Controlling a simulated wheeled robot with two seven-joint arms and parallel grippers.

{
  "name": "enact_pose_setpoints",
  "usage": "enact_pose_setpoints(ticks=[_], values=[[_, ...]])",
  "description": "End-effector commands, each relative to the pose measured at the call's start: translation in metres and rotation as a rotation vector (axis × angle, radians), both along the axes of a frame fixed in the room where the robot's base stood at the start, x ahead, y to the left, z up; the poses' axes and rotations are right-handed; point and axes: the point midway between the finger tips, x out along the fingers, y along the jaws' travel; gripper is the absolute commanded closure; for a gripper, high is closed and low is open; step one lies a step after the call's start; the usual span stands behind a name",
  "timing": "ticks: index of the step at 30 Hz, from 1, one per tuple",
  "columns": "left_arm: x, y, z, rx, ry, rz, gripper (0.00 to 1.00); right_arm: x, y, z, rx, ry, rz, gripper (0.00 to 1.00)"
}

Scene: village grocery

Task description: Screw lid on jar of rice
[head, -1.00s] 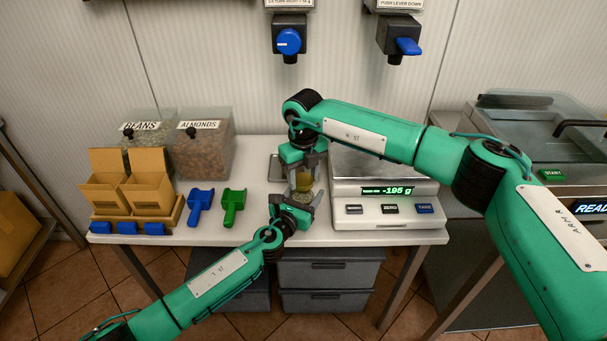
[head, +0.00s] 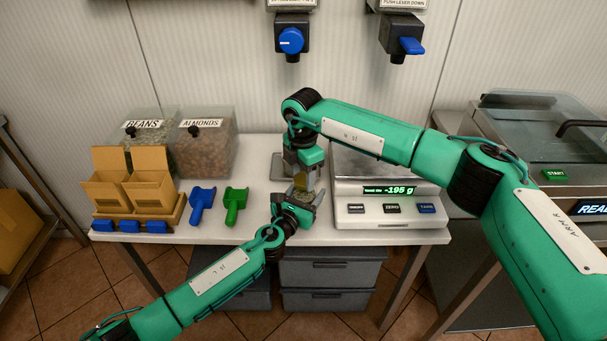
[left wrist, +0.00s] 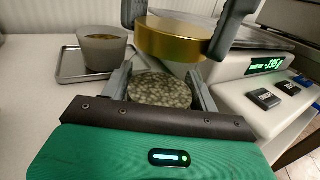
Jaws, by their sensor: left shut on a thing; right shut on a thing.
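The jar (left wrist: 160,90), with speckled pale grains showing through its open top, is between the fingers of my left gripper (left wrist: 163,97), which is shut on it. The gold lid (left wrist: 172,42) is held by my right gripper (head: 304,176), shut on its sides. The lid is just above the jar's mouth, and grains show below its edge. In the head view my left gripper (head: 301,201) is right below the right one. The jar is mostly hidden there, and the lid shows only as a small gold patch (head: 300,186).
The scale (head: 385,208), reading -195 g, is close on the right. A metal tray (left wrist: 72,70) with a grey bowl (left wrist: 102,47) lies behind. Blue (head: 201,203) and green (head: 236,205) scoops, cardboard boxes (head: 150,190) and BEANS and ALMONDS bins (head: 205,150) stand left.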

Motion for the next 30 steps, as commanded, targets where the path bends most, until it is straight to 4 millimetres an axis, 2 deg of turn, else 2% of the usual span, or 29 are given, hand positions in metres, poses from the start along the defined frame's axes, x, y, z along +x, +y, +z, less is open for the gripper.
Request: enact_pose_setpoints(ticks=[12,18,23,30], values=[[-0.0007,-0.0002,-0.0012,0.001,0.002,-0.001,1.0,0.0036,0.0008,0.0008,0.002,-0.001,-0.67,0.71],[-0.0007,-0.0002,-0.0013,0.001,0.002,-0.001,1.0,0.0051,0.0003,0.001,0.001,-0.002,-0.92,0.71],[-0.0007,-0.0003,-0.0014,0.001,0.002,-0.001,1.0,0.0055,-0.0001,0.001,0.001,-0.002,-0.995,0.71],[-0.0008,-0.0003,-0.0015,0.001,0.002,-0.001,1.0,0.0057,-0.0002,0.001,0.001,-0.002,-0.999,0.71]])
